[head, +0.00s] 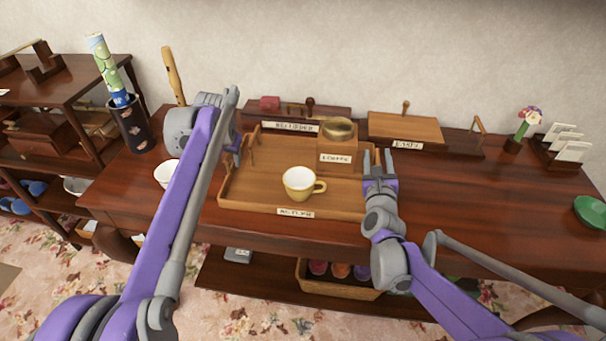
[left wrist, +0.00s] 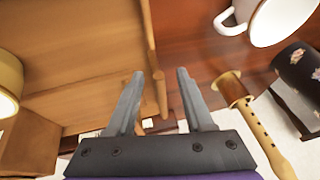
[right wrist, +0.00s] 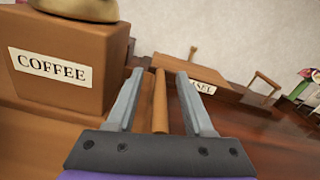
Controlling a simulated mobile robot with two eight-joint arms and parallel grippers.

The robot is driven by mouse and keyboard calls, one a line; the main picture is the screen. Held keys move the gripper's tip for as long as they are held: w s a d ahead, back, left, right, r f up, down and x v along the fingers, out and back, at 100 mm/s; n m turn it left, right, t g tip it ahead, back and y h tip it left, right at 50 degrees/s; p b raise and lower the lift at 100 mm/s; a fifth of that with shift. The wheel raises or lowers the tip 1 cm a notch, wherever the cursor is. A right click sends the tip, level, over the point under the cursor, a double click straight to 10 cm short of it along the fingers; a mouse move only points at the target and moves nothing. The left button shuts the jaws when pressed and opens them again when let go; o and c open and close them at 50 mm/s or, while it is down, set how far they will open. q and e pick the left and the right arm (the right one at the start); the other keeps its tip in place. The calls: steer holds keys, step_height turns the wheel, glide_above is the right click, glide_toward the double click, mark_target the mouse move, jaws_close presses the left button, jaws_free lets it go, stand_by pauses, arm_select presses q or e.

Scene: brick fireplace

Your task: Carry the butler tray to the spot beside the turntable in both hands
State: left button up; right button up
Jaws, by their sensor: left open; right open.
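The wooden butler tray (head: 245,190) sits on the dark desk, with a low rim and a label at its front. In it are a yellow cup (head: 298,183) and a box labelled COFFEE (head: 337,160). My left gripper (head: 234,150) is open at the tray's left side; in the left wrist view its fingers (left wrist: 158,95) are on either side of the tray's edge. My right gripper (head: 379,165) is open at the right side; in the right wrist view an upright wooden piece (right wrist: 160,105) shows between its fingers. I cannot make out a turntable for certain.
A white mug (head: 165,174) stands left of the tray, and a dark vase (head: 130,125) behind it. A labelled wooden stand (head: 405,128) is behind right.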

arm_select(q)
jaws_close()
arm_select(e)
jaws_close()
stand_by(1.2)
